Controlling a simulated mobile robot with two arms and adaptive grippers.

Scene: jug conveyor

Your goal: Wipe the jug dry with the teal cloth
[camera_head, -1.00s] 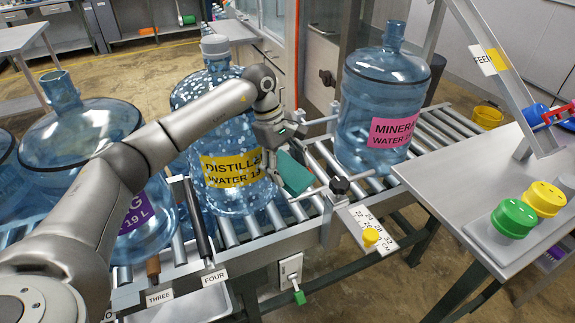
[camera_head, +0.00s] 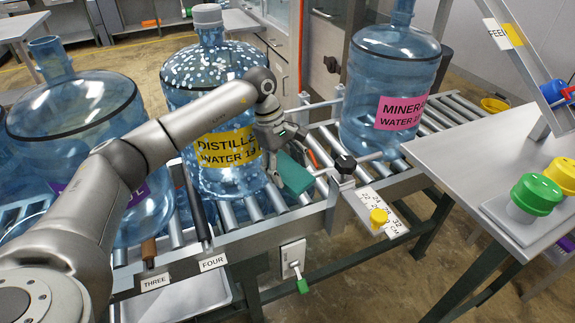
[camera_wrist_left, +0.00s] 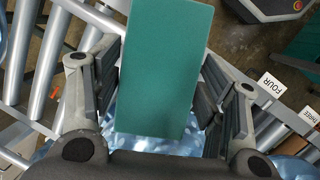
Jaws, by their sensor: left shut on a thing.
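The wet jug (camera_head: 215,158) stands upright on the roller conveyor. It is blue and clear, with a grey cap, a yellow "DISTILLED WATER" label and white drops over its shoulder and sides. My left gripper (camera_head: 284,160) is at the jug's right side, shut on the teal cloth (camera_head: 294,174). In the left wrist view the cloth (camera_wrist_left: 165,65) is a flat teal slab between the fingers (camera_wrist_left: 158,100), with blue clear plastic behind it. I cannot tell whether the cloth touches the jug. My right gripper is not in view.
A jug with a pink "MINERAL WATER" label (camera_head: 390,90) stands farther along the rollers. Another capless jug (camera_head: 75,115) stands at left, partly behind my arm. A black knob (camera_head: 345,164) is close right of the cloth. A grey table (camera_head: 490,140) with green and yellow buttons is at right.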

